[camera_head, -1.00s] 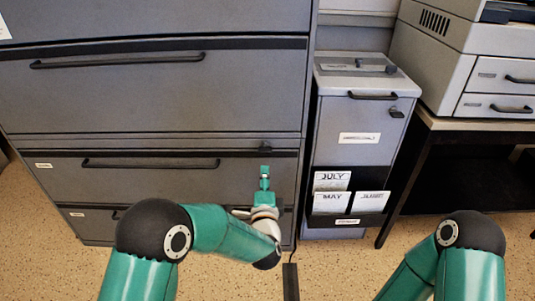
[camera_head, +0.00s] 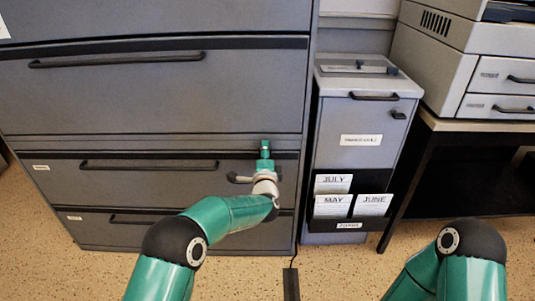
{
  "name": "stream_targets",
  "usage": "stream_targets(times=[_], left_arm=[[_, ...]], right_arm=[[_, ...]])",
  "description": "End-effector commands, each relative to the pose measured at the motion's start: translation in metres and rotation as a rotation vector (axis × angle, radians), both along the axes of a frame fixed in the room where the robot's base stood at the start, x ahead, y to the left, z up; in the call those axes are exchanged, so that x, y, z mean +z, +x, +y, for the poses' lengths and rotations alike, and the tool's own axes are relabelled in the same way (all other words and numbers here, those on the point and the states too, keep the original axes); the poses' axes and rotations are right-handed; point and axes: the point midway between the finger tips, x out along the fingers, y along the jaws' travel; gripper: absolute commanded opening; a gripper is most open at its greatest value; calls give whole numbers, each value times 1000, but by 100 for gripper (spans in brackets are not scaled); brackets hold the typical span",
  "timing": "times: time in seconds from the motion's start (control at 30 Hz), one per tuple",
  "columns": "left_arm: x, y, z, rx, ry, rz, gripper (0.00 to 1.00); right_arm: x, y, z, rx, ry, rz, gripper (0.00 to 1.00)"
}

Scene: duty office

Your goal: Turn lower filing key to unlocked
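The grey filing cabinet (camera_head: 150,105) fills the left of the head view. Its lower drawers have long dark bar handles, one of them (camera_head: 150,167) left of my gripper. My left gripper (camera_head: 265,147) is at the cabinet's right side, at the dark strip above a lower drawer. It covers the spot of the lower key, so the key and its angle are hidden. The fingers are too small and overlapped to show whether they are open or shut, or whether they touch the key. Only the elbow of my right arm shows at the lower right; its gripper is out of view.
A narrow grey box (camera_head: 357,115) with a handle, a small dark latch and cards in pockets stands right of the cabinet. A dark table (camera_head: 465,121) bears a printer (camera_head: 465,50) at the far right.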

Motion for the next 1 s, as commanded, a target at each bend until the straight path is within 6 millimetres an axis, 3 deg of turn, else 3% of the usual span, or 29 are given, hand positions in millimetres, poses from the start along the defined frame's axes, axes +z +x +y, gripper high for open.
stream_targets(times=[0.2, 0.43, 0.57, 0.6, 1.0], left_arm=[[0, 0, 0, 0, 0, 0, 36], [0, 0, 0, 0, 0, 0, 0], [-1, 0, -1, -1, 0, 1, 0], [-1, 0, -10, -3, -1, 0, 0], [-3, -1, -2, -3, -73, 6, 0]], right_arm=[[0, 0, 0, 0, 0, 0, 40], [0, 0, 0, 0, 0, 0, 40], [0, 0, 0, 0, 0, 0, 40], [0, 0, 1, 2, 0, 0, 40], [0, 0, 0, 0, 0, 0, 40]])
